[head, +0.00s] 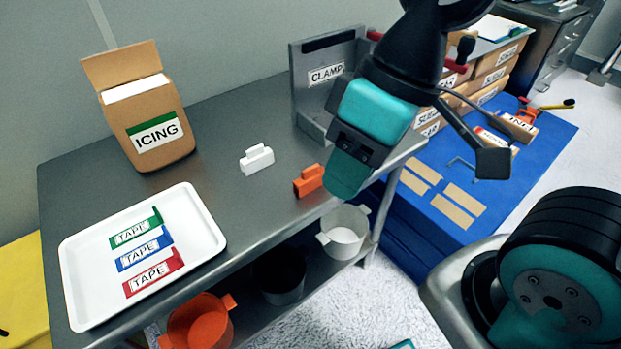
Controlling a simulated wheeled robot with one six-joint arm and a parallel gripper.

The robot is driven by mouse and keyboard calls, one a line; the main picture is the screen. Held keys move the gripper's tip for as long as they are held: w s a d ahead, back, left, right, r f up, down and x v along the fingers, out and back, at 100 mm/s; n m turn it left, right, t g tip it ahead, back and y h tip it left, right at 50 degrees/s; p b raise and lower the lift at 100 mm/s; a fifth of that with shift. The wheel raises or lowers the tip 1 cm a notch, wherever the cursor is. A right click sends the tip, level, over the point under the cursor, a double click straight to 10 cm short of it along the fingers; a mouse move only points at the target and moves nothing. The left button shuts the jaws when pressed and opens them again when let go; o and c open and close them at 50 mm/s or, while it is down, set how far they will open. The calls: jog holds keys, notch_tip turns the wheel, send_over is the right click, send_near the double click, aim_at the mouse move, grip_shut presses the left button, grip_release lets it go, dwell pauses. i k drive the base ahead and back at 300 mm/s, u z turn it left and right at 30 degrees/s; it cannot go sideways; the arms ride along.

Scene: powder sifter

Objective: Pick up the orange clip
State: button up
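The orange clip (307,182) stands on the grey metal table near its right front edge. My gripper (347,176) reaches down from the upper right, just to the right of the clip in the picture. Only one broad teal finger face is clear, so I cannot tell whether the gripper is open or shut.
A white clip (256,159) stands left of the orange one. A white tray (203,210) with tape boxes, an icing bag (148,105) and a grey clamp bracket (318,92) share the table. Pots, including a white one (343,233), sit on the shelf below.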

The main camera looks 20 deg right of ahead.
aim_at(312, 179)
jog(key=u, duration=2.4)
jog(key=k, duration=0.95)
jog(key=z, duration=0.65)
jog(key=i, duration=0.45)
jog(key=z, duration=0.2)
